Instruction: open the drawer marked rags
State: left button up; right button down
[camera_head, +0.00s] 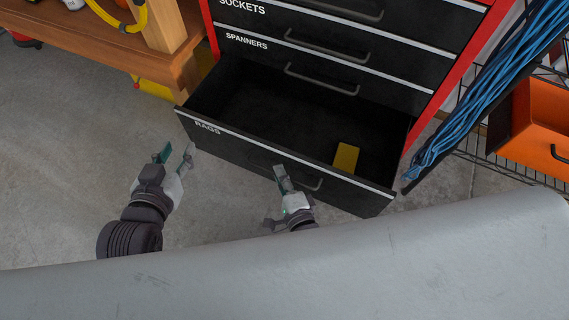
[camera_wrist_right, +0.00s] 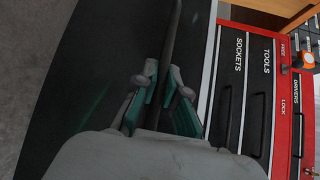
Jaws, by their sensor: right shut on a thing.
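The drawer marked RAGS (camera_head: 235,149) is the lowest one visible in the black and red tool chest, and it stands pulled out, its inside showing from above. A yellow block-like thing (camera_head: 346,157) lies in its right part. My right gripper (camera_head: 282,178) is at the drawer front, shut on its dark bar handle (camera_head: 314,184). In the right wrist view the handle (camera_wrist_right: 174,35) runs between the fingers of the gripper (camera_wrist_right: 161,88). My left gripper (camera_head: 176,155) is open and empty, left of the drawer front and apart from it.
The SPANNERS drawer (camera_head: 262,45) and SOCKETS drawer (camera_head: 300,22) above are shut. A wooden bench (camera_head: 110,45) stands at left. Blue cable (camera_head: 490,85), a wire rack and an orange bin (camera_head: 545,125) are at right. Grey floor (camera_head: 70,150) left of the drawer is clear.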

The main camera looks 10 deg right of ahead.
jog(key=shift+s, duration=0.15)
jog(key=c, duration=1.2)
grip_release()
jog(key=v, duration=1.2)
jog(key=shift+a, duration=0.1)
